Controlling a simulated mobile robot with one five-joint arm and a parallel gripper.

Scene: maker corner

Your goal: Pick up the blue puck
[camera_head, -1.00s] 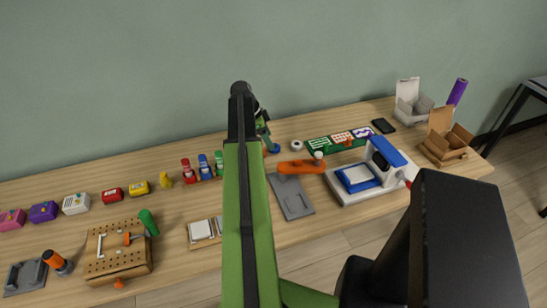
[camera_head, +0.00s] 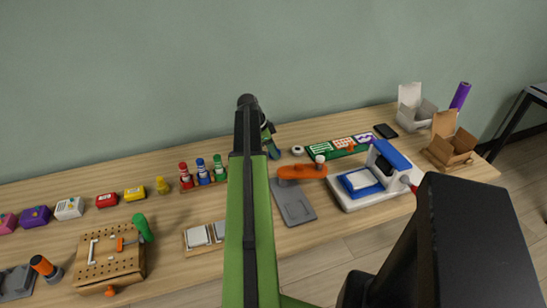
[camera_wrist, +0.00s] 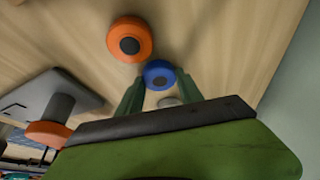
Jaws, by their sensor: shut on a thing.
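The blue puck (camera_wrist: 158,75) sits between the tips of my gripper's two green fingers in the wrist view. My gripper (camera_wrist: 159,80) is shut on it. In the head view, my gripper (camera_head: 273,148) is partly behind my arm, over the back part of the table, and I cannot make out the puck there. How far the puck is above the table is hard to tell. An orange puck (camera_wrist: 130,40) with a dark centre lies on the wood close to the blue one in the wrist view.
A white disc (camera_head: 297,150) lies right of my gripper in the head view. An orange lever-like part (camera_head: 302,171) stands near a grey plate (camera_head: 293,203). A heat press (camera_head: 370,180) and small bottles (camera_head: 203,171) flank this area. The wall is behind the table.

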